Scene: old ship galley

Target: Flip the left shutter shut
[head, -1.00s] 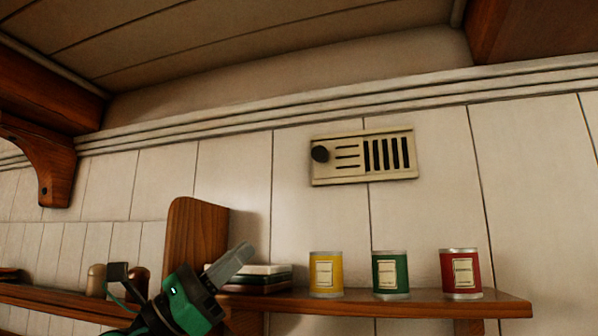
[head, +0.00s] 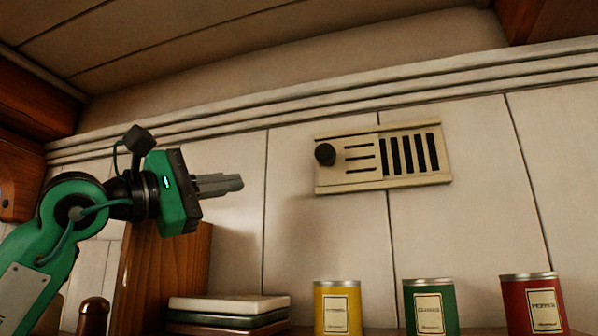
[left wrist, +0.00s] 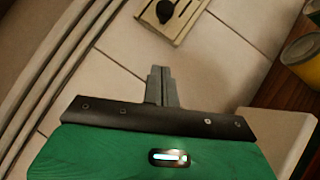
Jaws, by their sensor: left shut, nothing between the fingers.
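A cream vent (head: 430,178) is on the panelled wall. Its left part is a plate (head: 357,180) with a round black knob (head: 325,154) and short horizontal slots; dark vertical slots show uncovered on its right. I cannot tell which part is the left shutter. My left gripper (head: 236,184) is shut and empty, left of the vent and a little below the knob, pointing right, apart from it in the picture. In the left wrist view the shut fingers (left wrist: 160,72) point toward the vent's knob (left wrist: 165,12) at the top. My right gripper is not in view.
Yellow (head: 337,308), green (head: 430,308) and red (head: 532,304) tins stand below the vent. Stacked books (head: 228,303) and a wooden upright (head: 180,265) are below my left gripper. A moulding (head: 300,105) runs above. The wall between fingers and vent is clear.

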